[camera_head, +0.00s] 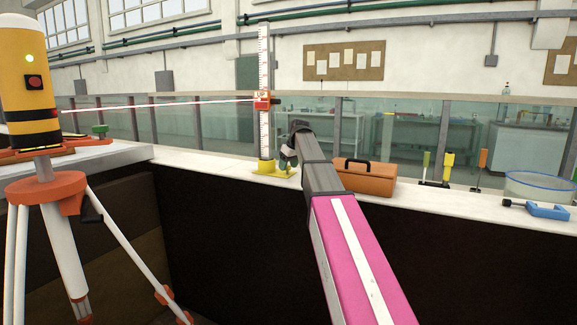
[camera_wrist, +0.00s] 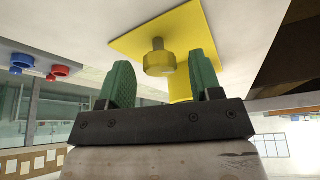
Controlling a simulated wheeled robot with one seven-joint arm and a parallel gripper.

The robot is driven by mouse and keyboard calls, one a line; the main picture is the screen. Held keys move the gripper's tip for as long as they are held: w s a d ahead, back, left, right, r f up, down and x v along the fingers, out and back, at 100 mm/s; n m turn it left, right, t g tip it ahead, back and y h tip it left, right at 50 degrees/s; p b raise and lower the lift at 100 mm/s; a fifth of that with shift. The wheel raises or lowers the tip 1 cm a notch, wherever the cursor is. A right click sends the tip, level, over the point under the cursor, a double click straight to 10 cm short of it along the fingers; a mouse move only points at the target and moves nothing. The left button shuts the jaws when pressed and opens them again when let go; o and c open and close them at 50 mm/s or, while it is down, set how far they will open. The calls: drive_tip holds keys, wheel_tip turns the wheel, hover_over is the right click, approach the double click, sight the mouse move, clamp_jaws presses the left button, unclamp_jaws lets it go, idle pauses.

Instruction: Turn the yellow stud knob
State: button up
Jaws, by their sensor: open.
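The yellow stud knob (camera_wrist: 159,60) is a short round cap on a stem, rising from a yellow base plate (camera_wrist: 128,43) in the wrist view. My gripper (camera_wrist: 161,62) is open. Its green fingers stand to the left and right of the knob in that view, with a gap on both sides. I cannot tell how deep the knob sits between them. In the head view my gripper (camera_head: 288,158) is at the yellow base (camera_head: 266,171) on the white ledge, and the knob is not clearly visible there. A red-and-white graduated staff (camera_head: 264,60) rises from the base.
A red clamp (camera_head: 263,101) is on the staff, where a light beam from the yellow instrument (camera_head: 26,75) on a tripod meets it. A brown toolbox (camera_head: 364,177) stands right of my arm. Blue (camera_wrist: 20,63) and red (camera_wrist: 58,71) knobs show left in the wrist view.

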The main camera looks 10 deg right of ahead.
drive_tip(key=c, duration=0.9)
drive_tip(key=shift+c, duration=0.2)
drive_tip(key=shift+m, duration=0.3)
drive_tip(key=m, duration=0.1)
drive_tip(key=m+h, duration=0.1)
drive_tip(key=m, duration=0.1)
drive_tip(key=shift+s+a+t, duration=0.1)
drive_tip(key=shift+a+t, duration=0.1)
drive_tip(key=shift+t, duration=0.1)
drive_tip(key=m+h, duration=0.1)
drive_tip(key=m, duration=0.3)
drive_tip(key=shift+a+h, duration=0.1)
drive_tip(key=shift+h, duration=0.3)
drive_tip(key=m, duration=0.2)
drive_tip(key=m+h, duration=0.1)
drive_tip(key=m, duration=0.1)
drive_tip(key=shift+a+h, duration=0.1)
drive_tip(key=shift+h, duration=0.2)
drive_tip(key=shift+m+g+h, duration=0.4)
drive_tip(key=shift+m, duration=1.2)
